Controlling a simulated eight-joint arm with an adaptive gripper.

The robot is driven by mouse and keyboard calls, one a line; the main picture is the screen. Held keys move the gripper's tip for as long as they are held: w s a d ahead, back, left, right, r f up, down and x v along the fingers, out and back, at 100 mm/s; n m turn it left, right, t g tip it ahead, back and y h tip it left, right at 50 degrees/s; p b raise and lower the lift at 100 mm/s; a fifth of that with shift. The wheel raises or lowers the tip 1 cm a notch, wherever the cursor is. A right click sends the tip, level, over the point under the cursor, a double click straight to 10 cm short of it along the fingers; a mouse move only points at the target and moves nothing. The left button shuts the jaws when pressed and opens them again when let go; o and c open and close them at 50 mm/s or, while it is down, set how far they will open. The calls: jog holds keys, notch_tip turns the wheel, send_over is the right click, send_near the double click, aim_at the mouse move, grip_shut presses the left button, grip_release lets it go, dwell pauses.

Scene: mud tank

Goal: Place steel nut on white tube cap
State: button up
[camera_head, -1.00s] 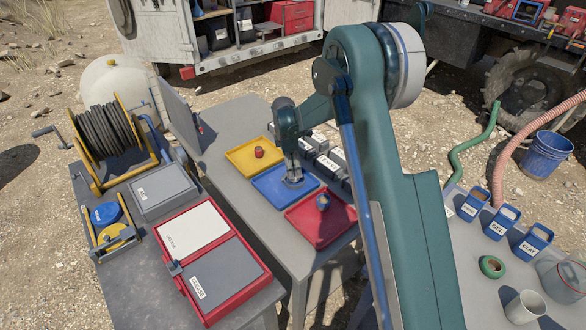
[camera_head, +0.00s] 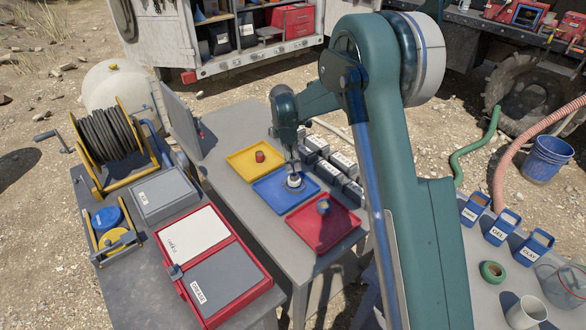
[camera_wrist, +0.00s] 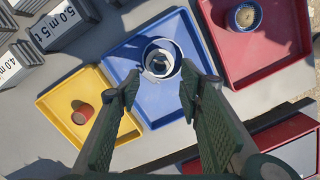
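The white tube cap (camera_wrist: 151,69) stands in the blue tray in the wrist view. A grey metallic ring shape, which looks like the steel nut (camera_wrist: 163,57), shows on or within it; the picture is too small to tell exactly how it rests. In the head view the white cap (camera_head: 294,181) sits in the middle of the blue tray (camera_head: 275,198), just below my gripper. My gripper (camera_wrist: 161,84) is open, with its two fingers apart and nothing between the tips. Its tips (camera_head: 293,165) are above the cap.
The yellow tray (camera_head: 237,162) holds a small red cylinder (camera_head: 260,156). The red tray (camera_head: 318,237) holds a blue-rimmed round piece (camera_head: 323,206). Several labelled grey boxes (camera_head: 341,162) stand close behind the blue and red trays. A red case (camera_head: 211,265) lies on the left table.

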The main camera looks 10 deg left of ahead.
jog(key=r, duration=0.5)
jog(key=shift+s+a+r, duration=0.1)
jog(key=shift+a+r, duration=0.15)
jog(key=shift+a, duration=0.1)
dwell(0.6)
jog(key=s+d+r+m+t+y, duration=0.1)
jog(key=s+d+r+m+t, duration=0.2)
jog(key=s+d+r+m, duration=1.25)
jog(key=s+d+r+m+t, duration=0.1)
jog(key=s+d, duration=0.4)
jog(key=s, duration=0.5)
jog(key=s+d+r+m+t, duration=0.1)
jog(key=s+d+m, duration=0.1)
jog(key=s+d, duration=0.4)
jog(key=s+d+r+m+t, duration=0.1)
jog(key=s+d, duration=0.5)
jog(key=s, duration=1)
jog(key=shift+m+t, duration=0.4)
jog(key=shift+m, duration=0.35)
